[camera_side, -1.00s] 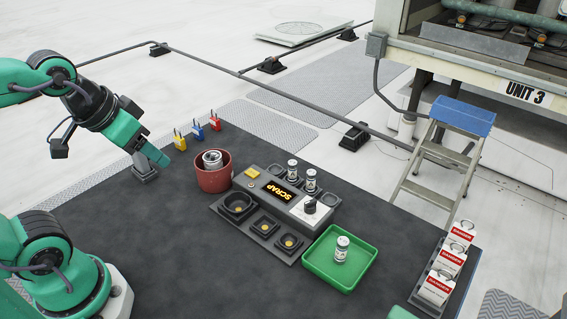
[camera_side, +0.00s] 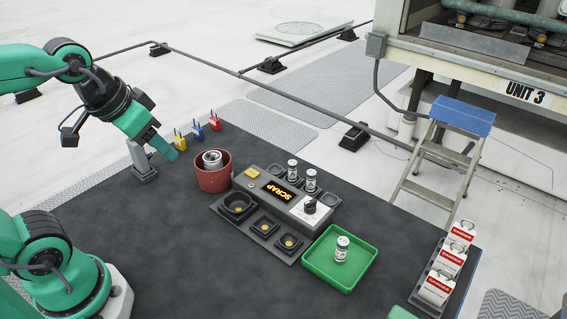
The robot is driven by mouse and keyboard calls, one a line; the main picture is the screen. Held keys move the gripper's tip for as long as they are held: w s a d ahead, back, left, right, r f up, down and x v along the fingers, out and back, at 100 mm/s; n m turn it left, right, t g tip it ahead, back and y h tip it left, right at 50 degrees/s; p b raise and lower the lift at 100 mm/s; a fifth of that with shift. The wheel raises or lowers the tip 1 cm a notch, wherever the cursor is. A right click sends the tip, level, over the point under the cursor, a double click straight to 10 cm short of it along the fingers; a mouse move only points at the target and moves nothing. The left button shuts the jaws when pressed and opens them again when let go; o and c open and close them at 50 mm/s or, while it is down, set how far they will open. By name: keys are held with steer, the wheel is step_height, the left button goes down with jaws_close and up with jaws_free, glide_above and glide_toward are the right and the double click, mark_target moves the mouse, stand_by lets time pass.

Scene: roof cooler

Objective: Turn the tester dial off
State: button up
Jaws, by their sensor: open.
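The tester (camera_side: 254,183) is a grey box on the dark table, with a lit display (camera_side: 281,190) reading SCRAP in yellow. Its dial (camera_side: 310,205) is a dark knob on a white plate at the tester's right end. The dial's exact pointing is too small to tell. My gripper (camera_side: 172,154) is open and empty, in the air to the left of the tester. It is above and left of the red bin, well apart from the dial.
A red bin (camera_side: 213,180) holding a metal can stands left of the tester. Several canisters (camera_side: 292,169) stand behind the dial. A green tray (camera_side: 341,277) with one canister is in front right. Padlocks (camera_side: 214,123) and a grey post (camera_side: 143,165) are near my gripper. Red-and-white danger tags (camera_side: 437,287) stand far right.

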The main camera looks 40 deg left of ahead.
steer(key=w+d+m+g, duration=0.1)
steer(key=w+d, duration=0.2)
steer(key=w, duration=0.4)
steer(key=m+g, duration=0.3)
steer(key=g, duration=0.1)
glide_above(311, 201)
steer(key=f, duration=1.2)
steer(key=shift+s+a, duration=0.2)
steer(key=shift+a, duration=0.1)
steer(key=shift+w+d+f, duration=0.15)
steer(key=shift+d+f, duration=0.2)
steer(key=shift+f, duration=0.05)
steer(key=shift+f, duration=3.85)
steer(key=c, duration=1)
